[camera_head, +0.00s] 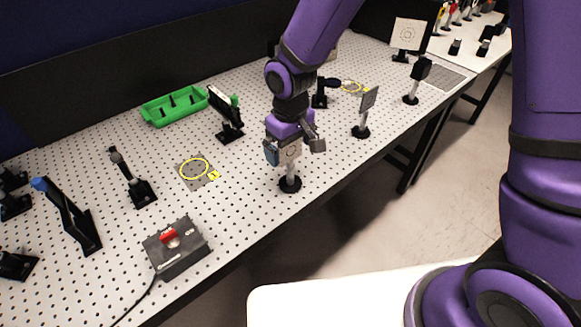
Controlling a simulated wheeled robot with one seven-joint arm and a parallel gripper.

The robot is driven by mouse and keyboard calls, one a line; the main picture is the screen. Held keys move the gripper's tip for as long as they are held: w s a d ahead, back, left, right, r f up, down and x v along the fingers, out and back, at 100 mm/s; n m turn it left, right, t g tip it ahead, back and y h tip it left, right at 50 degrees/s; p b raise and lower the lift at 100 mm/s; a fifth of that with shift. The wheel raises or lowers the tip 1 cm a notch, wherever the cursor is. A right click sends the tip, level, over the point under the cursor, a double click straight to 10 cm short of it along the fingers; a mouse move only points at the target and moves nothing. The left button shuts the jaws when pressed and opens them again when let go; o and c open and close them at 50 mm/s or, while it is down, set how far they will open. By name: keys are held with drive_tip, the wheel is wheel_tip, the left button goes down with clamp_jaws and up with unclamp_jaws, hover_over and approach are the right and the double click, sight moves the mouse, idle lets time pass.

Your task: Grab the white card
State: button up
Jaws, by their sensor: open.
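My gripper (294,149) points down over the perforated table, with its two fingers apart. A pale card (289,154) on a short post with a round black base (290,185) stands upright between the fingers, and the gripper hides its upper part. I cannot tell whether either finger touches it. A white card with a ring pattern (407,33) stands on a post at the far back right. A grey card (369,98) stands on a post to the right of my gripper.
The perforated table (240,215) holds a green tray (150,117), a black box with a red switch (176,248), and several black mounts at left. A dark mounted plate (224,104) stands left of my arm. Yellow-ringed plates (209,182) lie flat. The table's front edge is close to the gripper.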

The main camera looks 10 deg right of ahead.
drive_tip(key=c, duration=1.4)
